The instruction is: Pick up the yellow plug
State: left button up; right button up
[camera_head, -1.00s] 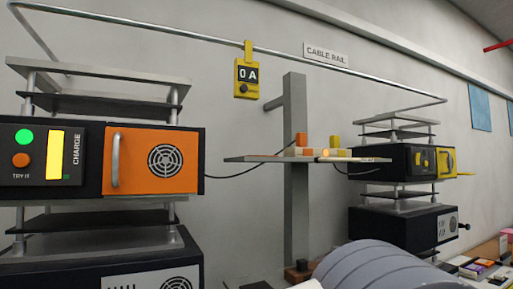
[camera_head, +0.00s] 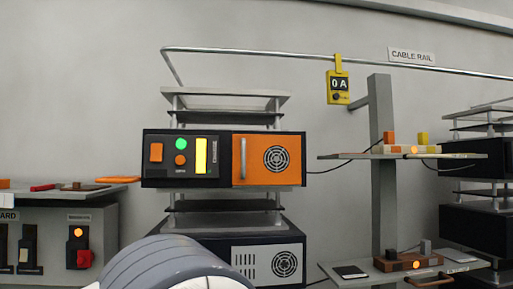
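A small yellow plug (camera_head: 422,138) stands upright at the right end of a pale block on the upper shelf (camera_head: 340,156), right of centre. An orange plug (camera_head: 389,137) stands on the same block to its left, with a small glowing orange light between them. A dark cable runs from the shelf area toward the orange-fronted unit. Neither of my grippers shows in this view. A grey ribbed part at the bottom edge looks like my own arm.
An orange-fronted unit (camera_head: 268,160) with a handle stands left of the shelf. A lower shelf (camera_head: 350,281) holds a brown block with dark plugs. A rail with a yellow 0 A meter (camera_head: 337,87) runs above. A bench with switches (camera_head: 60,220) is at left.

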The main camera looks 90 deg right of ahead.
aim_at(422, 139)
jog(key=u, duration=0.05)
jog(key=k, duration=1.25)
jog(key=z, duration=1.15)
